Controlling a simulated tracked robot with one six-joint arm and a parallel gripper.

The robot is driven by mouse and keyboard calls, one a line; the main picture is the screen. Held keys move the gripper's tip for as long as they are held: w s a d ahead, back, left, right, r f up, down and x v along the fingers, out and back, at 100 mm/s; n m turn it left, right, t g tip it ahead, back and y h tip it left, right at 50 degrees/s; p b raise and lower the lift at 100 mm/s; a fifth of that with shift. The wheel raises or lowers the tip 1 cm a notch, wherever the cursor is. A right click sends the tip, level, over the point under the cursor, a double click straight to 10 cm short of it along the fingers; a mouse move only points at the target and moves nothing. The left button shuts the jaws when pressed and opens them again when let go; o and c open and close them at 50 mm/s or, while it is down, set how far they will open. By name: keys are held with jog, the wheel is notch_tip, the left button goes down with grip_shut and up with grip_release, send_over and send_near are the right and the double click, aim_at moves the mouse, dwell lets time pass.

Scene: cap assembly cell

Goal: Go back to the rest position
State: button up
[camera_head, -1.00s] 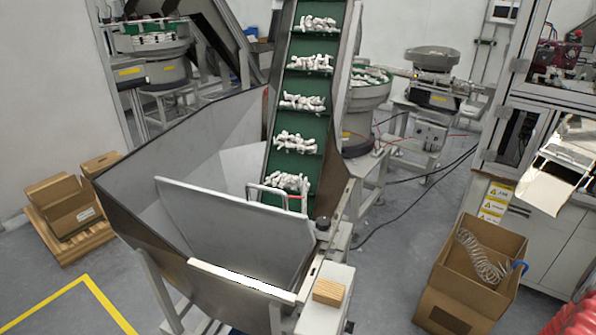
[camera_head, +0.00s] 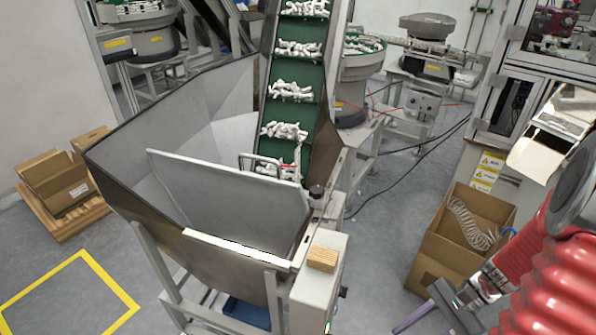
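My red and grey arm (camera_head: 570,265) comes in at the lower right of the head view. My gripper (camera_head: 425,314) is at the bottom edge, at the arm's lower left end. It is in front of the cardboard box and right of the hopper's control box. One slim purplish finger shows, and the rest is cut off by the frame. I cannot tell whether it is open or shut, and I see nothing held.
A metal hopper (camera_head: 130,185) with a green conveyor (camera_head: 290,112) carrying white parts stands at the centre. A wooden block (camera_head: 322,259) lies on the control box (camera_head: 318,290). An open cardboard box (camera_head: 432,255) with a coiled hose is on the right. Yellow floor lines (camera_head: 110,285) are at the lower left.

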jog(key=w+a+r+n+t+h, duration=0.1)
jog(key=a+r+n+t+h, duration=0.3)
jog(key=r+n, duration=0.3)
jog(key=a+r+n+t+h, duration=0.3)
jog(key=a+r+n, duration=0.4)
jog(key=r, duration=1)
jog(key=shift+w+r+n+t+h, duration=0.4)
jog(key=shift+h, duration=0.3)
jog(key=shift+a, duration=0.1)
dwell(4.8)
